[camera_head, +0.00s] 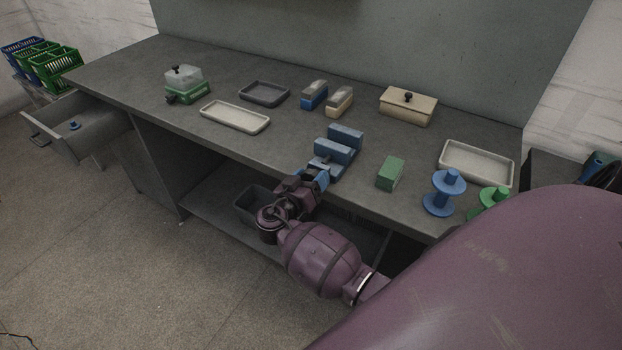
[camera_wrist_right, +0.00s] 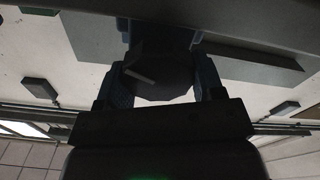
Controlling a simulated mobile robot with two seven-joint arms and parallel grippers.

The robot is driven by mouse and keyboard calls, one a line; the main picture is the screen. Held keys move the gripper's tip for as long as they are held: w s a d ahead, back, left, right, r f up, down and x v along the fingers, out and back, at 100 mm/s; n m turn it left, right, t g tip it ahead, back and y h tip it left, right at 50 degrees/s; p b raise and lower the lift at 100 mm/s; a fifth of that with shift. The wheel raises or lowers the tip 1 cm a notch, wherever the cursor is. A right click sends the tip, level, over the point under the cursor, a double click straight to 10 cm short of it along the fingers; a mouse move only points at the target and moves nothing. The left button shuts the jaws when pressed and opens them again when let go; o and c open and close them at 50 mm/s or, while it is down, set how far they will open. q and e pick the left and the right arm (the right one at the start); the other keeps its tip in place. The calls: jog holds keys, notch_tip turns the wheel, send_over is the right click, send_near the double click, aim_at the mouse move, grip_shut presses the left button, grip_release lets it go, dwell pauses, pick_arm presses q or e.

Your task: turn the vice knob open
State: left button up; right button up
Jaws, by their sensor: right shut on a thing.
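The blue vice (camera_head: 343,137) stands at the front edge of the grey workbench, with its blocky jaws apart. My right gripper (camera_head: 319,180) reaches up to its front side from below the bench edge. In the right wrist view a dark, many-sided vice knob (camera_wrist_right: 158,76) with a pale bar mark on its face sits between the two blue fingers of my right gripper (camera_wrist_right: 158,88). The fingers are shut on the knob from both sides. In the head view the knob is hidden by the gripper. My left gripper is not in view.
A green block (camera_head: 391,173) lies right of the vice, with a blue spool (camera_head: 443,192) and a pale tray (camera_head: 476,163) beyond. My large purple arm link covers the lower right. An open drawer (camera_head: 78,131) juts out at left. The bench front left of the vice is clear.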

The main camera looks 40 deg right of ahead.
jog(key=shift+n, duration=0.3)
jog(key=o, duration=0.9)
jog(key=b+v, duration=0.1)
jog(key=v, duration=1)
jog(key=shift+d, duration=0.1)
